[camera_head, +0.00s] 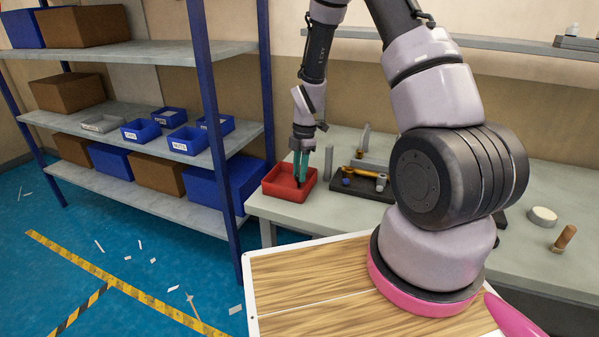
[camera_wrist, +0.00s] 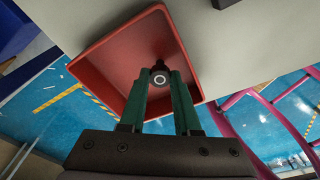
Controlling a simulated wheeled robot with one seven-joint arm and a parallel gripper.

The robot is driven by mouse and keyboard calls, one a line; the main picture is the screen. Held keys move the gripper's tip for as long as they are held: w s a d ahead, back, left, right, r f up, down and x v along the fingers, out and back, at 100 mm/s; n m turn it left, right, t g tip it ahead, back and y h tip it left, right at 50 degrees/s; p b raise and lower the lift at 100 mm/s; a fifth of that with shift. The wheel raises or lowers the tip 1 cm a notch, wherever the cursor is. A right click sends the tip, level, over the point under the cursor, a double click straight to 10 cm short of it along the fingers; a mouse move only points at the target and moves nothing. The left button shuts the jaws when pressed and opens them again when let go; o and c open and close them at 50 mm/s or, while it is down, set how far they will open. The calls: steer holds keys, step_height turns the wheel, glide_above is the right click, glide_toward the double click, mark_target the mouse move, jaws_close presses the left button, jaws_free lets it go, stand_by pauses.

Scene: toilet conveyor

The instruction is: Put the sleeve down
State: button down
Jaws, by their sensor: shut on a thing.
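My gripper (camera_head: 301,180) points down over the red tray (camera_head: 270,187) at the left end of the grey workbench. In the wrist view my gripper (camera_wrist: 160,84) has its two green fingers shut on a small dark sleeve (camera_wrist: 160,65) with a pale ring at its near end. The sleeve is inside the outline of the red tray (camera_wrist: 112,62). I cannot tell whether it touches the tray floor. In the head view the fingers largely hide the sleeve.
A dark fixture (camera_head: 352,187) with a brass-coloured part stands right of the tray, beside a grey post (camera_head: 328,163). A white disc (camera_head: 543,216) and a brown-handled item (camera_head: 564,238) lie farther right. A shelf rack's blue upright (camera_head: 212,110) stands left of the bench.

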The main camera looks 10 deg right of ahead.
steer(key=c, duration=0.6)
jaws_free()
steer(key=shift+f, duration=0.1)
step_height(320, 180, up, 22)
steer(key=s+d+m+t, duration=0.2)
steer(key=d+m, duration=0.1)
steer(key=m, duration=0.2)
steer(key=shift+s+d+r+m+t+y, duration=0.1)
steer(key=shift+s+d+r+m+t, duration=0.55)
steer(key=shift+s+r+m, duration=2.65)
steer(key=shift+s+d+r+m+t+y, duration=0.1)
steer(key=shift+s+r+m+t, duration=1.1)
steer(key=shift+s+r+m, duration=2.15)
steer(key=shift+s+d+r+m+t+y, duration=0.1)
steer(key=shift+s+d+r+m+t, duration=0.55)
steer(key=shift+s+r+m, duration=2.65)
